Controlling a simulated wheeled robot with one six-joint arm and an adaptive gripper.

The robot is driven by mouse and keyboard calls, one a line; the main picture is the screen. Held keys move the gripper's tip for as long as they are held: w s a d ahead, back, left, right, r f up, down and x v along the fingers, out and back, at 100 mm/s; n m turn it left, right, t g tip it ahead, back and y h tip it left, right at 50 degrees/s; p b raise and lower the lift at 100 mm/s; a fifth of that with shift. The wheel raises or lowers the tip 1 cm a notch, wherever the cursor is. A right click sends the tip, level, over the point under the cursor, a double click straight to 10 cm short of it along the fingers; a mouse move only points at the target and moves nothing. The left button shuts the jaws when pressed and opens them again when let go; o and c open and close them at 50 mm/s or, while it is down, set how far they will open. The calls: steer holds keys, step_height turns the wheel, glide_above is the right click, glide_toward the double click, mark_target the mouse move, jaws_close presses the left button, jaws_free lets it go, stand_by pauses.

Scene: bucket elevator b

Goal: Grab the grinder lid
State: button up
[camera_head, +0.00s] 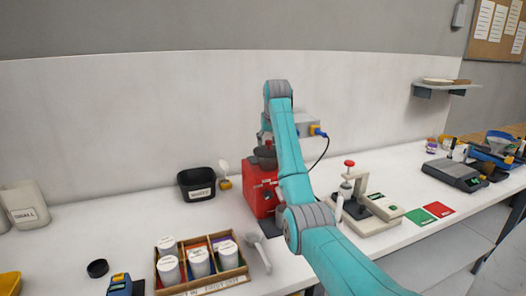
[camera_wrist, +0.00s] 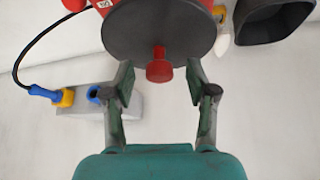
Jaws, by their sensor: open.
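The grinder (camera_head: 258,191) is a red machine on the bench, partly hidden behind my teal arm. Its lid is a dark grey disc (camera_wrist: 165,32) with a red knob (camera_wrist: 159,66) in the wrist view; in the head view the dark top (camera_head: 265,157) shows beside my arm. My gripper (camera_wrist: 158,84) is open, with one finger on each side of the red knob. A gap shows between the knob and each finger, and nothing is held. In the head view my gripper is mostly hidden behind my arm.
A black bin (camera_head: 196,184) stands left of the grinder. A wooden box of white-lidded jars (camera_head: 200,262) is in front. A press with a red knob (camera_head: 362,203) stands to the right. A grey box with a blue plug (camera_head: 308,125) sits behind my arm.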

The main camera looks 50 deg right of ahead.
steer(key=shift+w+d+f, duration=0.2)
steer(key=shift+d+f, duration=0.05)
steer(key=shift+f, duration=0.35)
jaws_close()
